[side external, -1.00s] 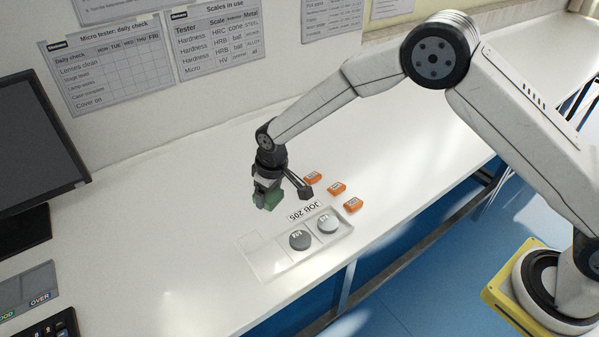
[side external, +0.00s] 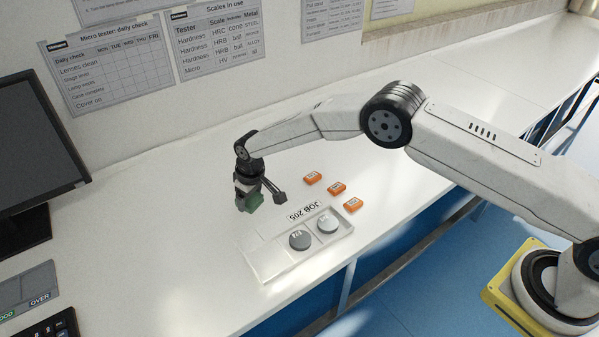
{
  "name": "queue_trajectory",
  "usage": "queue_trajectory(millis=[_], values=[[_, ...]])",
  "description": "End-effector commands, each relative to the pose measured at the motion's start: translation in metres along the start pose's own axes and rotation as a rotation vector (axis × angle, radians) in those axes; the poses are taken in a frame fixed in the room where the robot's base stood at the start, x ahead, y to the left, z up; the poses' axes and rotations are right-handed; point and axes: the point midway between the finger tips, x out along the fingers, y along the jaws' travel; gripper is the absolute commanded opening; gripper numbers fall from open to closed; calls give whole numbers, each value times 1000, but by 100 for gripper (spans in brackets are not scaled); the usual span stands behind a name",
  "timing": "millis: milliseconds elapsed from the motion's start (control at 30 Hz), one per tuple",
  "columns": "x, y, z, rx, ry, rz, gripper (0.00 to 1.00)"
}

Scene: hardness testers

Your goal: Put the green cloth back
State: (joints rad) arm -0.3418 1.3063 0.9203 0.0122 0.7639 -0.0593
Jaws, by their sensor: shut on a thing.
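The green cloth (side external: 255,202) shows as a small dark green piece between the fingers of my gripper (side external: 247,204). My gripper is shut on it and points down over the white bench. It is just behind the upper left end of the white tray marked JOB 205. The gripper's body hides part of the cloth. Whether the cloth touches the bench is hard to tell.
The white tray (side external: 272,268) holds two grey round pieces (side external: 300,240) (side external: 327,224); its left part is empty. Three orange blocks (side external: 336,188) lie behind it. A monitor (side external: 35,150) and a bin plate marked OVER (side external: 28,290) stand at left. The bench between is clear.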

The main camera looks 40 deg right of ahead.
Motion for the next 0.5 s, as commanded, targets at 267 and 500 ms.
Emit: queue_trajectory(millis=[267, 500], values=[[4, 0, -3, 0, 1, 0, 17], [8, 1, -4, 0, 0, 0, 17]])
